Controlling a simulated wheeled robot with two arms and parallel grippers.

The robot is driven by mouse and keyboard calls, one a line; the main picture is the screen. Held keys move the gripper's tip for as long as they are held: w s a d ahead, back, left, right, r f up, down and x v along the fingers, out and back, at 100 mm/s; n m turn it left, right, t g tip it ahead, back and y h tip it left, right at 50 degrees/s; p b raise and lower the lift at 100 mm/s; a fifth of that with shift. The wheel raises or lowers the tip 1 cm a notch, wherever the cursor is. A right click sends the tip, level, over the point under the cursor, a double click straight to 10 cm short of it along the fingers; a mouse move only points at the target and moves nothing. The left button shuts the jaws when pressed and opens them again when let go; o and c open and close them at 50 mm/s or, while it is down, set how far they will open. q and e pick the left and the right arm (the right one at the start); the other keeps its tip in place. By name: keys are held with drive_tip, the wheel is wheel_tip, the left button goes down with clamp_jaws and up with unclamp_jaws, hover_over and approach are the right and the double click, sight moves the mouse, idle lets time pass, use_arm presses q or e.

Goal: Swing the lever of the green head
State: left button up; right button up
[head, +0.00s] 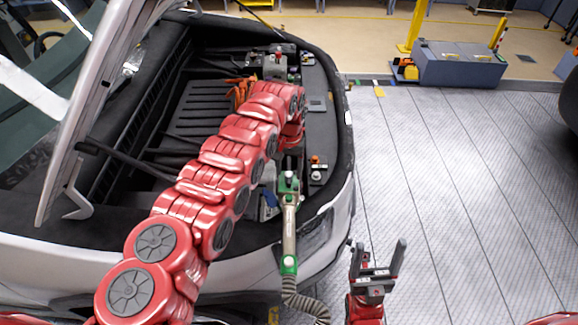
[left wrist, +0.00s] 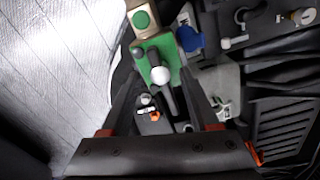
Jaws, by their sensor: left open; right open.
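The green head (head: 289,183) tops a pale metal filler nozzle (head: 289,225) in the front of the open car bay. In the left wrist view the green head (left wrist: 150,60) shows a dark lever with a pale ball knob (left wrist: 161,75). My left gripper (head: 290,164) reaches down over the bay just behind the green head, partly hidden by its own arm. In the left wrist view its open fingers (left wrist: 160,88) stand on either side of the lever; contact cannot be told. My right gripper (head: 378,262) is open and empty, fingers up, outside the car.
A ribbed hose (head: 305,303) hangs from the nozzle's lower green collar (head: 288,265). A blue part (left wrist: 188,39) lies beside the head. A small orange-topped fitting (head: 316,160) is at the bay's right. The hood strut is at left.

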use_arm(q)
drive_tip(key=shift+f, duration=0.25)
clamp_jaws()
idle(1.4)
